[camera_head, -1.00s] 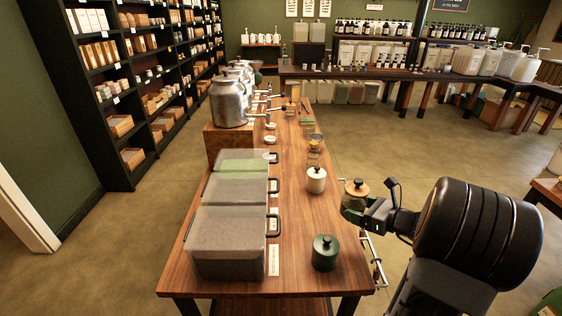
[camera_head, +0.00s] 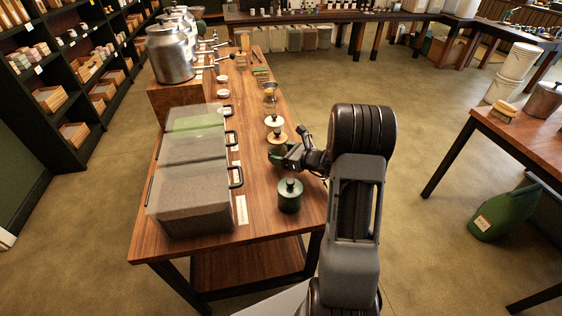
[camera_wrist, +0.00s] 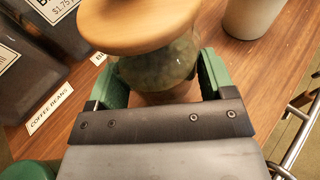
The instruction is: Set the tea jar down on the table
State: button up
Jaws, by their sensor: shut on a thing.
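The tea jar (camera_head: 277,138) has a round wooden lid and a clear body with dark green contents. My gripper (camera_head: 283,158) is shut around its body, and the jar looks upright. In the wrist view the green fingers (camera_wrist: 208,78) sit on both sides of the jar (camera_wrist: 160,66), below its lid. The jar is over the right part of the wooden table (camera_head: 245,165), between a white lidded canister (camera_head: 273,121) and a dark green canister (camera_head: 289,196). I cannot tell whether its base touches the tabletop.
Clear-lidded bins (camera_head: 189,190) with handles line the table's left side; a price label lies beside them. The white canister (camera_wrist: 252,14) is close to the jar at upper right in the wrist view. A metal rail (camera_wrist: 294,140) runs along the table's right edge.

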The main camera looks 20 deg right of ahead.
jog(key=shift+w+a+f, duration=0.1)
jog(key=shift+f, duration=0.55)
jog(key=shift+w+a+f, duration=0.1)
jog(key=shift+f, duration=1.05)
jog(key=shift+f, duration=0.2)
jog(key=o, duration=1)
jog(key=shift+r, duration=0.25)
jog(key=v, duration=1.2)
jog(key=shift+d, duration=0.1)
